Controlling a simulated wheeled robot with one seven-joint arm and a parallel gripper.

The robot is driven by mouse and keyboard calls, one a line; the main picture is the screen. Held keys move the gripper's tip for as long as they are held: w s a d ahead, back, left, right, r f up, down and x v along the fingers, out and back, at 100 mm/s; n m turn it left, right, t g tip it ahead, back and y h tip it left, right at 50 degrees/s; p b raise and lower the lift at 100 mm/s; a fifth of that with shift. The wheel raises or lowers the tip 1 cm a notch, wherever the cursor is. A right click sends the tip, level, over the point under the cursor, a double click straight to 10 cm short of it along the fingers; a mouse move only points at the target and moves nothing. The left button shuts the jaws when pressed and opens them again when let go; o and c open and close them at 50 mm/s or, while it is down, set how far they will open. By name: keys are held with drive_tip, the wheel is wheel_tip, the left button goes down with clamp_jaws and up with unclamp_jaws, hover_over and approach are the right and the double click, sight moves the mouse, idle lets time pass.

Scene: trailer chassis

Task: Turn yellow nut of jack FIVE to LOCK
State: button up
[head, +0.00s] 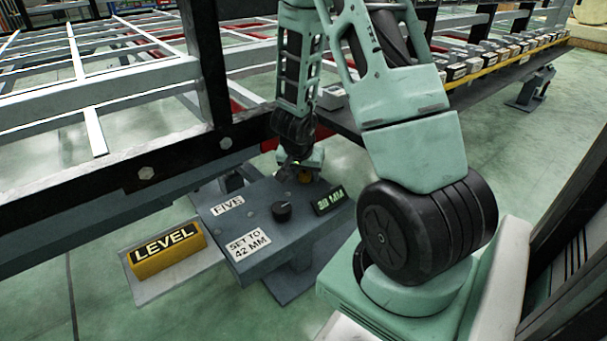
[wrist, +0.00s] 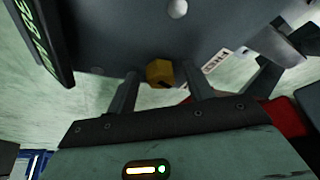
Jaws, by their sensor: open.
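Jack FIVE (head: 262,222) is a dark grey box under the chassis, with a FIVE label (head: 228,205) on top. Its yellow nut (head: 304,177) sits at the far edge, partly hidden by my gripper (head: 290,163). In the wrist view the yellow nut (wrist: 160,72) shows between the two fingertips of my gripper (wrist: 163,82). The fingers are open, with a gap on both sides of the nut. A dark mark shows on the nut's lower edge. I cannot make out any LOCK marking.
The jack's top carries a black knob (head: 282,211), a display (head: 329,200) that looks like 38 MM, and a SET TO 42 MM label (head: 248,244). A yellow LEVEL block (head: 165,252) lies at left. The dark chassis beam (head: 190,165) runs close beside the jack.

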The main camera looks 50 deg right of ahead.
drive_tip(key=c, duration=1)
drive_tip(key=shift+r+m+p, duration=0.3)
drive_tip(key=shift+p, duration=0.85)
drive_tip(key=m+g+p, duration=0.1)
drive_tip(key=m+p, duration=0.1)
drive_tip(key=p, duration=0.3)
drive_tip(key=shift+w+a, duration=0.1)
drive_tip(key=shift+w, duration=0.05)
drive_tip(key=shift+w+m+g+p, duration=0.1)
drive_tip(key=shift+m+g+p, duration=0.2)
drive_tip(key=shift+m+p, duration=0.6)
drive_tip(key=shift+f+p, duration=0.2)
drive_tip(key=shift+p, duration=0.25)
drive_tip(key=shift+f, duration=0.1)
drive_tip(key=o, duration=1)
